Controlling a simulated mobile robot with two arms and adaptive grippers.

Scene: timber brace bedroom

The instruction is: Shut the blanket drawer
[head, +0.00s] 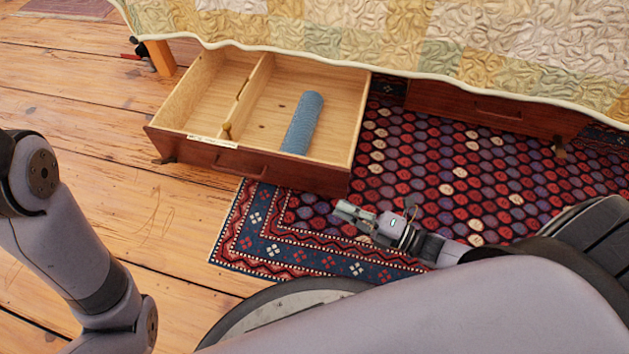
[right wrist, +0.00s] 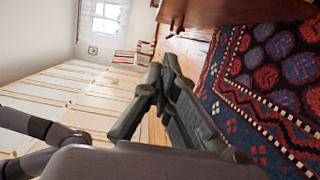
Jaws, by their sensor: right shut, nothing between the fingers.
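The blanket drawer (head: 255,168) stands pulled out from under the bed in the head view. It has pale wooden insides, a divider, a red-brown front and a pale label on the front's top edge. A blue rolled blanket (head: 303,122) lies in its right compartment. My right gripper (head: 347,210) is shut and empty, close to the right end of the drawer front. I cannot tell whether it touches the front.
A second drawer (head: 495,112) under the bed at the right looks shut. A quilt (head: 400,40) hangs over the bed's edge above both drawers. A patterned rug (head: 440,165) lies right of and in front of the open drawer. Bare plank floor (head: 80,120) is free at the left.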

